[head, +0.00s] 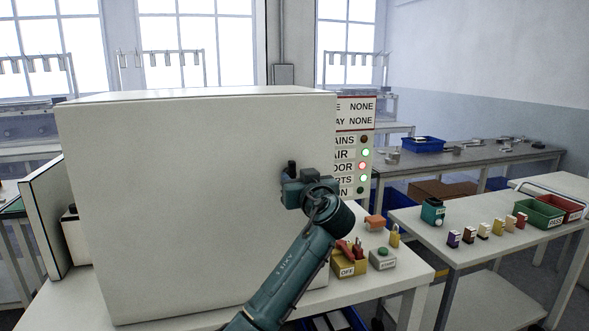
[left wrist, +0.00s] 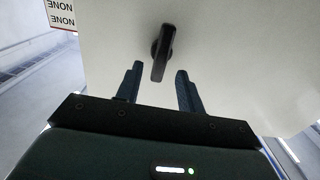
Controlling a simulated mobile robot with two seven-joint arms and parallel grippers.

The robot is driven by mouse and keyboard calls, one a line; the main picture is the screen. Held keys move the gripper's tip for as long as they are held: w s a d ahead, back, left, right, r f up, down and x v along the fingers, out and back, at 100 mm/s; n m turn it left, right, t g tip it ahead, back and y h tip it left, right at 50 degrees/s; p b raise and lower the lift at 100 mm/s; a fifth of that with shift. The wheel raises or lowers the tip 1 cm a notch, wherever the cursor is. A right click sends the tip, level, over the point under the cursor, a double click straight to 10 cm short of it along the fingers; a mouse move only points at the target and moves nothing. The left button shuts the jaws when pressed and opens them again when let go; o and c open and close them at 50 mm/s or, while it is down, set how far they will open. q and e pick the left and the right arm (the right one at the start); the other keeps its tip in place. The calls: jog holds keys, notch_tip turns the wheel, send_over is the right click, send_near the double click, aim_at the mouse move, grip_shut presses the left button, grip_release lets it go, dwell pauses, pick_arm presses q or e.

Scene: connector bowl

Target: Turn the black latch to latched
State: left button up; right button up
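The black latch (head: 291,167) is on the large white panel of the cabinet (head: 190,200), near its right edge. In the left wrist view the latch (left wrist: 162,52) is a dark handle on a round base, pointing down the picture with a slight tilt. My left gripper (head: 296,186) is at the latch in the head view and hides its lower part. In the left wrist view the left gripper's fingers (left wrist: 159,70) are spread, and the handle's lower end shows between them with gaps on both sides. My right gripper is not in view.
A status board (head: 357,145) stands behind the cabinet; its DOOR light is red. A yellow OFF box (head: 348,267), a grey button box (head: 382,259) and small orange parts are right of the arm. A side table (head: 470,243) holds bins and several small blocks.

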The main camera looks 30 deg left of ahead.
aim_at(293, 174)
pick_arm(q)
jog(key=shift+p+x, duration=0.3)
jog(key=shift+x, duration=1.35)
jog(key=c, duration=0.7)
